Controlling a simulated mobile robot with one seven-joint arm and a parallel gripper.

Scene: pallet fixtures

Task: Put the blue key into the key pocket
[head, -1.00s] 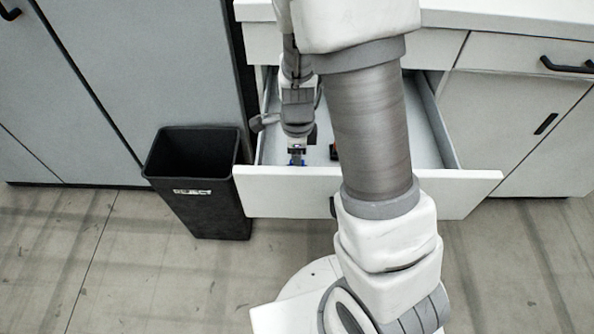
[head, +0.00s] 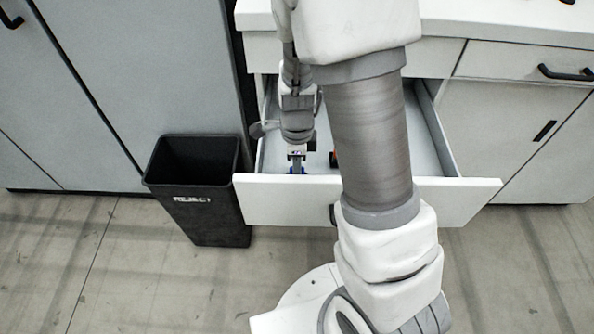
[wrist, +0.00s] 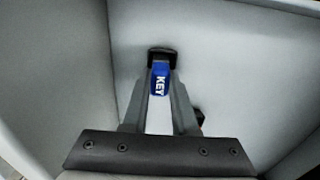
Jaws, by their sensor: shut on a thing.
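The blue key (wrist: 160,79), lettered KEY in white, sits between the fingers of my gripper (wrist: 161,72) in the wrist view. The gripper is shut on it. A small black piece (wrist: 163,54) shows at the fingertips; I cannot tell whether it is finger pad or a separate part. In the head view my gripper (head: 297,163) points down inside the open drawer, near its front left, with a bit of the blue key (head: 296,170) showing just behind the front panel. I cannot make out the key pocket in either view.
The open drawer (head: 270,195) has a pale bare floor and raised walls close around my gripper. A dark and orange object (head: 334,158) lies in it, partly behind my arm. A black REJECT bin (head: 197,190) stands left of the drawer. The counter (head: 500,22) is above.

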